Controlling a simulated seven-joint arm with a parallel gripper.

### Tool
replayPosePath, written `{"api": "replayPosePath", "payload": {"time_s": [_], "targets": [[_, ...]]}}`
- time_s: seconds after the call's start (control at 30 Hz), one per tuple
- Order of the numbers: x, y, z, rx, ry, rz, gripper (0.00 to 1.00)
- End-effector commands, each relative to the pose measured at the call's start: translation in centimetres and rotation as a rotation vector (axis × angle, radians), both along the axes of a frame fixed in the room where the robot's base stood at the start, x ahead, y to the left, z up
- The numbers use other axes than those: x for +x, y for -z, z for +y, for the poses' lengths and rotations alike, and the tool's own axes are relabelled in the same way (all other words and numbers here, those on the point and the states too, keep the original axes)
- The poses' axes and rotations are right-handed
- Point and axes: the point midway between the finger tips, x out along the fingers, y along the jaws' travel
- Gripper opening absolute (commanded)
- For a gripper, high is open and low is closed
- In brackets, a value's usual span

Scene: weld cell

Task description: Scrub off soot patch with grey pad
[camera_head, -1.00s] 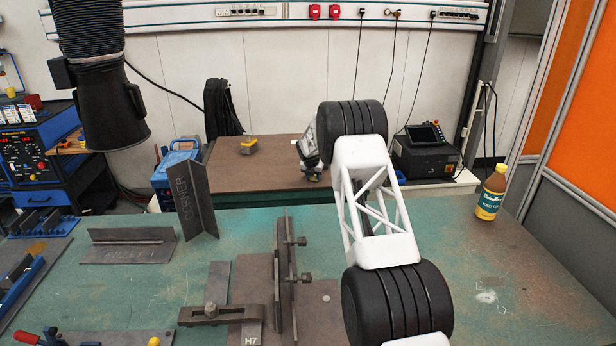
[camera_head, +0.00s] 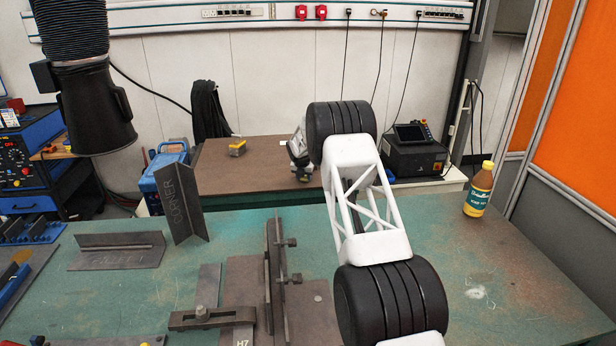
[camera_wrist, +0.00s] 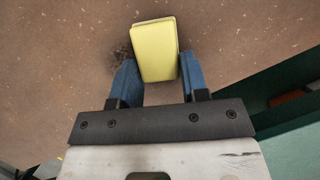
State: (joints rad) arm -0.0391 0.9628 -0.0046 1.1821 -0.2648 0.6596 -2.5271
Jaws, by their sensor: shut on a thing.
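My gripper (camera_wrist: 157,66) is shut on a block-shaped pad (camera_wrist: 153,48), its blue fingers on either side of it. The pad's visible face is yellow; no grey face shows, and its underside is hidden. A dark soot patch (camera_wrist: 122,52) shows on the brown surface beside the pad's left edge, and the pad seems to cover part of it. In the head view my gripper (camera_head: 303,174) is low over the brown table (camera_head: 265,175) at the back, partly hidden by my arm. Contact with the surface cannot be told.
A yellow and dark grey block (camera_head: 237,147) lies on the brown table, left of my gripper. A green bench (camera_head: 520,255) in front bears a bottle (camera_head: 479,190), an upright angle plate (camera_head: 182,205) and a fixture (camera_head: 275,270). A black device (camera_head: 413,155) stands at right.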

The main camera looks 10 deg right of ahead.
Motion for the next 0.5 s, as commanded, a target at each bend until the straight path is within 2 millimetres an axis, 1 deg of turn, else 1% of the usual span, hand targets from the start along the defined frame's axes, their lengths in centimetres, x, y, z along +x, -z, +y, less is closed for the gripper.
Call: {"api": "replayPosePath", "payload": {"time_s": [0.03, 0.13, 0.2, 0.23, 0.3, 0.37, 0.43, 0.47, 0.5], "targets": [[0.0, 0.1, 0.7, 0.0, -0.002, 0.001, 0.19], [0.0, -0.1, 1.5, 0.0, -0.001, -0.001, 0.19], [0.0, 0.3, 2.1, 0.0, -0.001, 0.0, 0.19], [0.0, -0.1, 2.4, 0.0, -0.001, -0.002, 0.19], [0.0, 0.2, 3.0, -0.001, -0.002, 0.0, 0.19], [0.0, -0.1, 3.6, -0.001, -0.002, -0.001, 0.19], [0.0, 0.3, 4.3, 0.0, -0.002, 0.001, 0.19], [0.0, -0.1, 4.5, -0.001, -0.001, -0.001, 0.19], [0.0, 0.1, 4.9, 0.0, -0.001, 0.001, 0.19]]}}
